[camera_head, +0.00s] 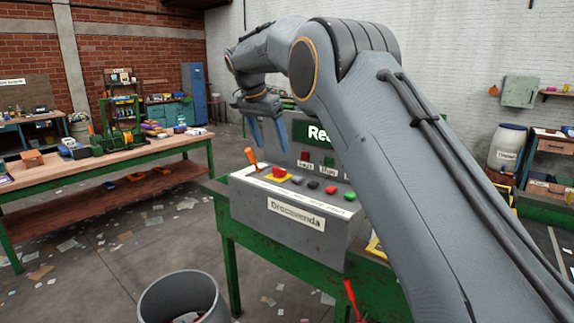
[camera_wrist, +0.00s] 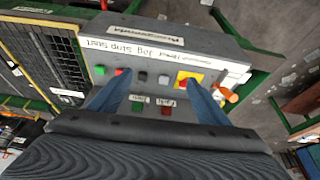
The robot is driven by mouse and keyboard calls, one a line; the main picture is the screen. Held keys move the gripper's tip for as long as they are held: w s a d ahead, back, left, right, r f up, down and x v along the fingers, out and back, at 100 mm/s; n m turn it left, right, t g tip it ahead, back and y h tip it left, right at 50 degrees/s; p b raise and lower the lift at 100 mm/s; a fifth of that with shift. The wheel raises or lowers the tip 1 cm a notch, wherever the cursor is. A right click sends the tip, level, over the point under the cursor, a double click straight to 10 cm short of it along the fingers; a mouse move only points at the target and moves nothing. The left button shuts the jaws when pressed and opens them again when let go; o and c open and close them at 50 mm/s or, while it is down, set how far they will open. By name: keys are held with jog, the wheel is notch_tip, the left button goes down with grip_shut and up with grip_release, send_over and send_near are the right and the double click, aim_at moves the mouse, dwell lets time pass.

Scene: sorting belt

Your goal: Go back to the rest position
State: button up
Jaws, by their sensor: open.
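My gripper (camera_head: 268,132) is open and empty, with its two blue fingers pointing down above the back of the grey control box (camera_head: 275,215). The wrist view shows the spread fingers of my gripper (camera_wrist: 155,98) with the box's button panel beyond them. My arm reaches in from the right and hides part of the box and the sign behind it. On the panel are a red mushroom button (camera_head: 279,172) on a yellow plate, an orange-handled lever (camera_head: 252,158) tilted to one side, and several grey, red and green buttons. I see no contact between the fingers and the panel.
The box stands on a green metal table (camera_head: 231,262). A grey bin (camera_head: 180,295) stands on the floor in front. A wooden workbench (camera_head: 110,160) with tools is at left. Paper scraps litter the open floor between the tables.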

jog(key=s+d+f+n+g+y+b, duration=0.15)
jog(key=s+d+f+n+b, duration=0.3)
jog(key=s+d+f, duration=0.95)
jog(key=s+d+f+n+b, duration=0.1)
jog(key=s+d+f, duration=0.2)
jog(key=s+f, duration=0.3)
jog(key=s+d+f+n+y+b, duration=0.1)
jog(key=s+d+f, duration=0.3)
jog(key=s, duration=0.7)
jog(key=s+d+f+n+g+b, duration=0.1)
jog(key=s+d+f+b, duration=0.2)
jog(key=s+f, duration=0.5)
jog(key=shift+s+d+f, duration=0.35)
jog(key=shift+s+d, duration=0.05)
jog(key=shift+s, duration=0.15)
